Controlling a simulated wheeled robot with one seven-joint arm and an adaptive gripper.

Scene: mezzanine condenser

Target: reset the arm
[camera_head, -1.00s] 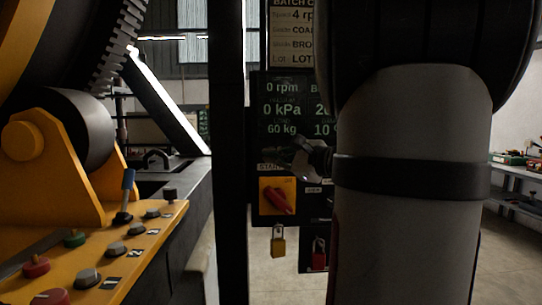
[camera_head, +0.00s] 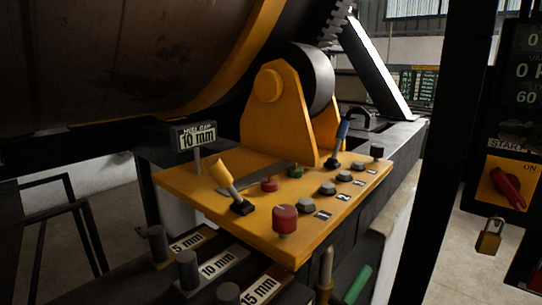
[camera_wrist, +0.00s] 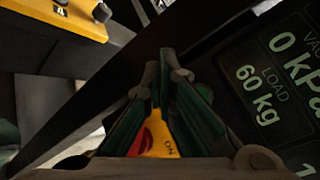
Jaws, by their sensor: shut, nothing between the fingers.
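My gripper (camera_wrist: 165,76) shows in the wrist view with its two fingers together and nothing held. Behind and between the fingers is the yellow plate (camera_wrist: 163,131) with its red rotary switch (camera_wrist: 144,138) and the word ON. The fingers hide part of the switch. I cannot tell whether they touch it. In the head view the red switch (camera_head: 507,187) sits on its yellow plate at the right edge. My arm is mostly out of that view.
A yellow control panel (camera_head: 262,222) with buttons and levers stands at centre, below a large drum (camera_head: 120,60). A dark post (camera_head: 437,150) separates it from the switch panel. A brass padlock (camera_head: 489,240) hangs under the switch. A display (camera_wrist: 270,85) is close at the wrist view's right.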

